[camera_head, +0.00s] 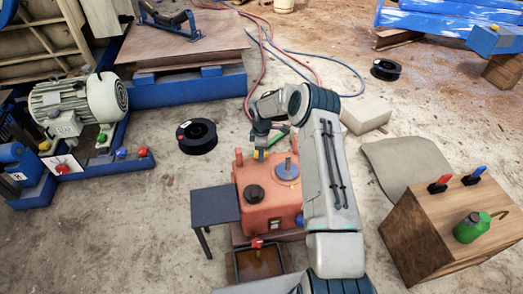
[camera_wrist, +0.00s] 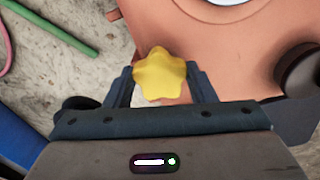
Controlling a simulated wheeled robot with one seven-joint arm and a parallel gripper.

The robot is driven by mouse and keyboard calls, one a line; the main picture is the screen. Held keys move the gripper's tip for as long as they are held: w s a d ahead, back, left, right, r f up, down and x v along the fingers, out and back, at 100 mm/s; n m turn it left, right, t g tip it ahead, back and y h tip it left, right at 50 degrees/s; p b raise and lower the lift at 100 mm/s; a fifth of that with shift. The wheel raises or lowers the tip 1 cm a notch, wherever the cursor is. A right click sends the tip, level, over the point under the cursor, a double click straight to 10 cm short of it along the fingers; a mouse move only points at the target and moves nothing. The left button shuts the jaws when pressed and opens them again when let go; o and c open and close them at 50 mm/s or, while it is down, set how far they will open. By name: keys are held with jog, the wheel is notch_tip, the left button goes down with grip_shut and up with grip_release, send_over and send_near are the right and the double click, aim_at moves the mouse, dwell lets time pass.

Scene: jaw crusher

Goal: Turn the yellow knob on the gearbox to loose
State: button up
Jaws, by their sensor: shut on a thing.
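The yellow knob (camera_wrist: 160,75) is star-shaped and sits at the edge of the orange gearbox (camera_wrist: 225,45) in the wrist view. My gripper (camera_wrist: 161,88) is shut on it, with one finger on each side. In the head view the orange gearbox (camera_head: 285,212) stands at the middle, and my gripper (camera_head: 261,153) reaches down to its far side. The yellow knob cannot be made out there. My forearm covers part of the gearbox's right side. I cannot tell the knob's turn position.
A small dark table (camera_head: 215,206) stands left of the gearbox. A wooden box (camera_head: 405,243) with a green can (camera_head: 470,229) is at the right. A black spool (camera_head: 197,137) and a grey motor (camera_head: 85,103) lie to the left. Hoses (camera_head: 262,50) cross the floor behind.

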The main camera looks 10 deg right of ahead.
jog(key=shift+d+f, duration=0.1)
jog(key=shift+d, duration=0.05)
jog(key=o, duration=1)
jog(key=shift+d, duration=0.1)
jog(key=shift+a, duration=0.2)
jog(key=shift+r, duration=0.6)
notch_tip(320, 180, up, 13)
jog(key=p, duration=0.3)
jog(key=shift+f+p, duration=0.15)
jog(key=shift+p, duration=0.2)
